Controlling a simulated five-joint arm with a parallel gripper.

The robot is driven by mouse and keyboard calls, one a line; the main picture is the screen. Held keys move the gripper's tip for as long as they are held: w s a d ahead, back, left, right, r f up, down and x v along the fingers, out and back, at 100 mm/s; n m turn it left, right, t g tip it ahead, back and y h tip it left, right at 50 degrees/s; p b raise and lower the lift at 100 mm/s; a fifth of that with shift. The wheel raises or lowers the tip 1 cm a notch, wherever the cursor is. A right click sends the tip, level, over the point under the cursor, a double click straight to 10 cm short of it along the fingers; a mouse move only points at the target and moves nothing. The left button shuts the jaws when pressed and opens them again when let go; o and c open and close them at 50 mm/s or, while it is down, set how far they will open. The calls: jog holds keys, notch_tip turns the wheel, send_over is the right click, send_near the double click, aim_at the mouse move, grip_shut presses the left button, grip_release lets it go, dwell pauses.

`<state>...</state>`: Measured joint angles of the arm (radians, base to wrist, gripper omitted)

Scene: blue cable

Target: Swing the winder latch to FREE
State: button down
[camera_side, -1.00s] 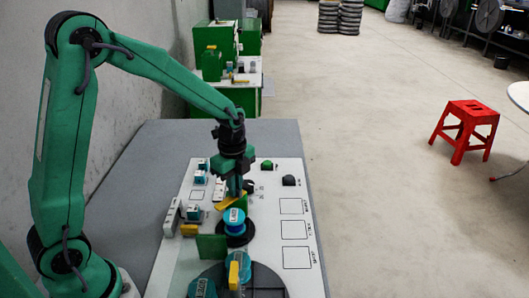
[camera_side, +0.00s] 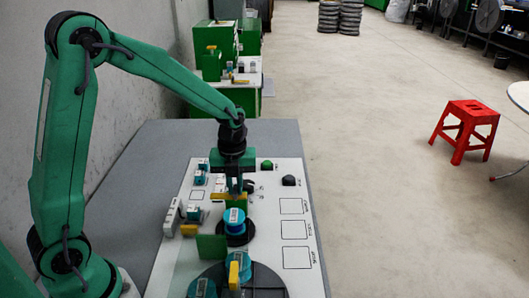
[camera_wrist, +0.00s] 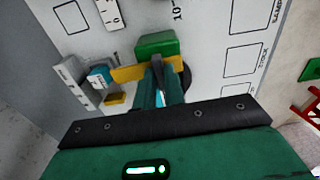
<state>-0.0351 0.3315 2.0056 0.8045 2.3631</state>
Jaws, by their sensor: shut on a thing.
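The winder latch, a yellow bar (camera_side: 217,195), lies nearly crosswise on the white panel, behind a spool of blue cable (camera_side: 236,217). In the wrist view the yellow bar (camera_wrist: 128,73) reaches left from between my fingers, beside a green block (camera_wrist: 155,44). My gripper (camera_side: 234,189) points down and is shut on the bar; it also shows in the wrist view (camera_wrist: 160,75). My fingers hide part of the bar and its pivot. I cannot make out a FREE mark.
A green upright plate (camera_side: 211,247) and a dark round disc (camera_side: 262,281) are in front of the spool. White blocks with teal parts (camera_side: 194,213) stand at left. Green (camera_side: 267,165) and black (camera_side: 288,180) buttons are behind. Printed squares at right are bare.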

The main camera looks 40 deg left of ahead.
jog(key=shift+m, duration=0.3)
jog(key=c, duration=1.5)
grip_release()
jog(key=shift+r, duration=0.15)
jog(key=shift+r, duration=3.8)
jog(key=shift+r, duration=0.1)
